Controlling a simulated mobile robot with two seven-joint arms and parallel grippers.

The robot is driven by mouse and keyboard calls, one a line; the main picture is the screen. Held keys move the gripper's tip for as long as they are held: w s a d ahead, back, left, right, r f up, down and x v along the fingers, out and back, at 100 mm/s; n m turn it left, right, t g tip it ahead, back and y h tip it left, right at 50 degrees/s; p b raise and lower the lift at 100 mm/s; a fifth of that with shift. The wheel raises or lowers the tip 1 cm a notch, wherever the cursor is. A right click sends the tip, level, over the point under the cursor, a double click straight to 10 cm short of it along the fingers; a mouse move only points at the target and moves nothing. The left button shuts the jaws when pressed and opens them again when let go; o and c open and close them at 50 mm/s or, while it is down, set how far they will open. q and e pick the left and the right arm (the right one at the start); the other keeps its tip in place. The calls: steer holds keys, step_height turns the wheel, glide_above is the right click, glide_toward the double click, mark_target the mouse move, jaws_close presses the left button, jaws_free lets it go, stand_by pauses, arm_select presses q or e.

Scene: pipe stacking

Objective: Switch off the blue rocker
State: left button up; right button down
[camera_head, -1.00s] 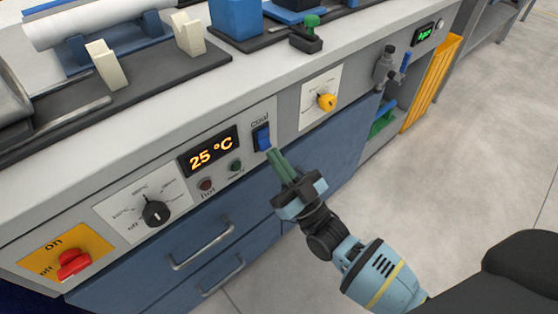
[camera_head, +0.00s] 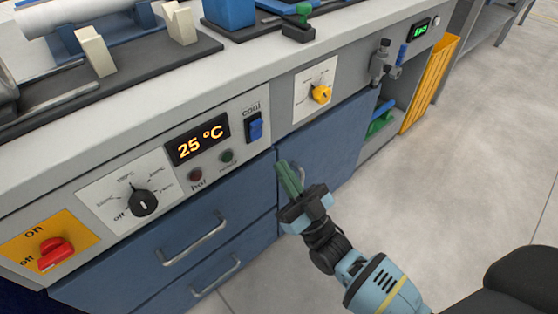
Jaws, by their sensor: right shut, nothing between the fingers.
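The blue rocker (camera_head: 255,128) sits in a dark frame on the grey front panel, under the word "cool". It is to the right of the display (camera_head: 197,139), which reads 25 °C. My right gripper (camera_head: 283,163) has its green fingers together and empty. Its tips are below and to the right of the rocker, apart from it, in front of the blue drawer fronts. My left gripper is not in view.
A black dial (camera_head: 143,202) and a red switch (camera_head: 54,252) are on the panel to the left, a yellow knob (camera_head: 321,94) to the right. Drawer handles (camera_head: 193,239) stick out below. Open floor lies to the right.

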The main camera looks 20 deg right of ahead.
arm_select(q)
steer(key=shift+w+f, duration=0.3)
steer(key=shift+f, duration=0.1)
arm_select(e)
steer(key=s+d+f, duration=0.1)
steer(key=s+f, duration=0.2)
steer(key=f, duration=0.4)
steer(key=shift+s+d, duration=0.2)
steer(key=shift+s, duration=0.15)
steer(key=shift+f, duration=0.1)
